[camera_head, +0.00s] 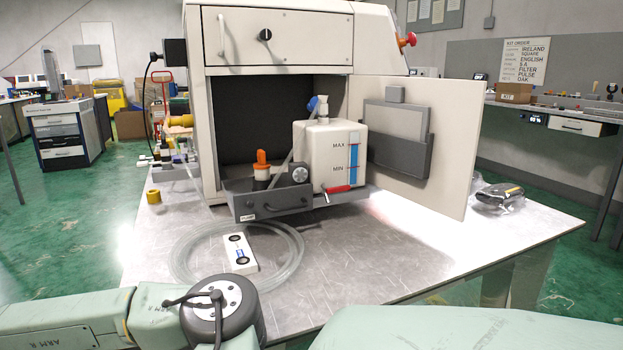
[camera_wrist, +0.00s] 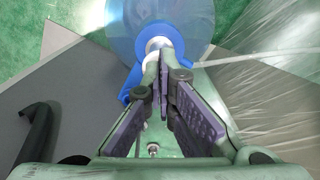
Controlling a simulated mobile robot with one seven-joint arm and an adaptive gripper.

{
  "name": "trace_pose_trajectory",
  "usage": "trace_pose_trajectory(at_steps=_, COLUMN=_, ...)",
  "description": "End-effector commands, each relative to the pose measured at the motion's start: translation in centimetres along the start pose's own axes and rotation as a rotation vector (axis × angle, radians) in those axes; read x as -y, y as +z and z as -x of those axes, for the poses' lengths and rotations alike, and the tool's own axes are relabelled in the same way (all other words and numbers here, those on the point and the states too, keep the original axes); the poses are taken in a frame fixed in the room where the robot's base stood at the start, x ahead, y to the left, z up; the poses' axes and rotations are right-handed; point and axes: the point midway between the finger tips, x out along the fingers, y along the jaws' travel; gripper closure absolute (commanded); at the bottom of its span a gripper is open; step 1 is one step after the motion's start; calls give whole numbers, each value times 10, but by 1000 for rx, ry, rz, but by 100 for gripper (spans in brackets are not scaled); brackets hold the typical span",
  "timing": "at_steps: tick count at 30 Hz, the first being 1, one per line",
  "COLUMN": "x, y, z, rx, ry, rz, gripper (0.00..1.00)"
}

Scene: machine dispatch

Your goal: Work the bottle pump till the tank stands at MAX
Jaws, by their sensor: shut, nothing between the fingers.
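A white tank (camera_head: 330,155) with MAX and MIN marks stands on the pulled-out grey tray of the machine. A blue strip on its scale (camera_head: 353,160) runs between the marks; its exact upper level is too small to read. In the wrist view, a translucent blue bottle (camera_wrist: 190,18) with a white neck (camera_wrist: 154,43) and blue collar parts lies just beyond my fingertips. My gripper (camera_wrist: 161,62) is shut and empty, its tips in front of the neck. I cannot tell whether they touch it. The fingers partly hide the pump area. The head view shows neither bottle nor gripper clearly.
The machine's door (camera_head: 450,140) stands open to the right. An orange-topped bottle (camera_head: 262,165) stands on the tray. A coiled clear hose (camera_head: 180,262) and a white block (camera_head: 240,254) lie on the table. A clear tube (camera_wrist: 250,57) runs right from the bottle neck.

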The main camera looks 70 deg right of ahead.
Motion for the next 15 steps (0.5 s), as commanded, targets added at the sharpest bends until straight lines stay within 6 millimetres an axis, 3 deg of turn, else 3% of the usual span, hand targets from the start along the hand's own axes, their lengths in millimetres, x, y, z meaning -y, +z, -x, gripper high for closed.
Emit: trace_pose_trajectory(at_steps=15, x=0, y=-2, z=30, rx=-8, ry=2, rz=0, gripper=100)
